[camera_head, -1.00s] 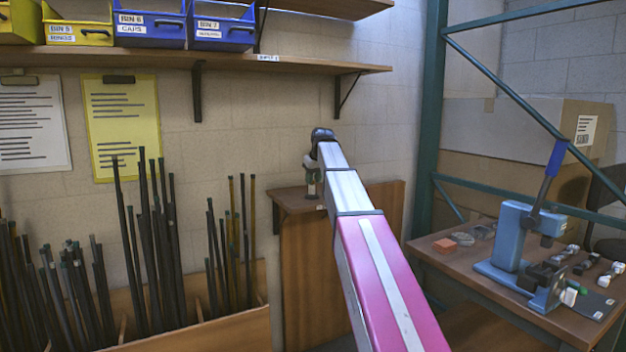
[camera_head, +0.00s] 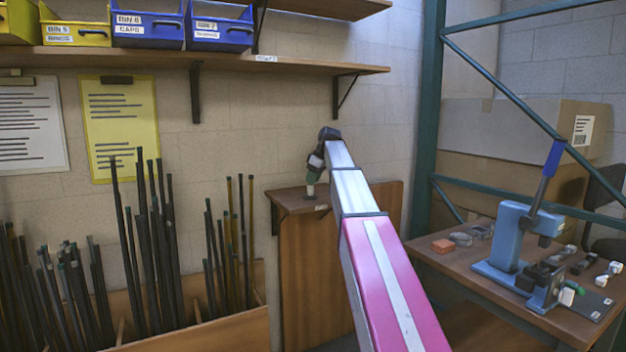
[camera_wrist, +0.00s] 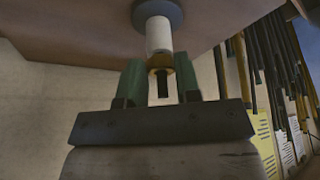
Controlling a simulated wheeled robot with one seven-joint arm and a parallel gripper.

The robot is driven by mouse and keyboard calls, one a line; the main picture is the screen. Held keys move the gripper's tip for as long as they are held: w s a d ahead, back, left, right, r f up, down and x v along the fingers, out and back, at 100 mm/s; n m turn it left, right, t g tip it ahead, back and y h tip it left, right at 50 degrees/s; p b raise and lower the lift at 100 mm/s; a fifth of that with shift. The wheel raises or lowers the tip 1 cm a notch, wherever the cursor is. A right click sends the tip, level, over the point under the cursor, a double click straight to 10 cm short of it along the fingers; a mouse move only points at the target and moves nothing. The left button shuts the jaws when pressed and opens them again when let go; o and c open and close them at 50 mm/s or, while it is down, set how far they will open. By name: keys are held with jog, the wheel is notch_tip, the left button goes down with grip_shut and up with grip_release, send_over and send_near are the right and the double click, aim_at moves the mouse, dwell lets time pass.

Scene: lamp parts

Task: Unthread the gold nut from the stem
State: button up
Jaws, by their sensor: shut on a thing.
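The white stem (camera_wrist: 158,36) stands on a round grey base (camera_wrist: 157,12) on the small wooden stand; the wrist view shows it upside down. The gold nut (camera_wrist: 160,63) sits around the stem at the end of its white part. A thin dark end of the stem (camera_wrist: 163,86) shows past the nut, between my fingers. My gripper (camera_wrist: 160,72) has its green fingertips on either side of the nut, shut on it. In the head view my gripper (camera_head: 313,173) is over the white stem (camera_head: 310,189); the nut is hidden there.
The small wooden stand (camera_head: 290,203) is against the wall. Dark rods (camera_head: 150,250) stand in a wooden rack to its left. A shelf (camera_head: 230,61) with bins is above. A bench (camera_head: 450,268) with a blue press (camera_head: 510,235) is at the right.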

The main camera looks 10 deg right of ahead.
jog(key=n, duration=0.2)
jog(key=n+g, duration=0.1)
jog(key=n, duration=0.1)
jog(key=shift+w+y, duration=0.2)
jog(key=shift+y, duration=0.2)
jog(key=shift+w+d+n+g, duration=0.1)
jog(key=shift+w+n+g, duration=0.15)
jog(key=shift+n+g, duration=0.35)
jog(key=o, duration=0.5)
jog(key=shift+n, duration=0.6)
jog(key=shift+s, duration=0.1)
jog(key=c, duration=0.5)
jog(key=shift+r, duration=0.95)
jog(key=shift+r, duration=2.2)
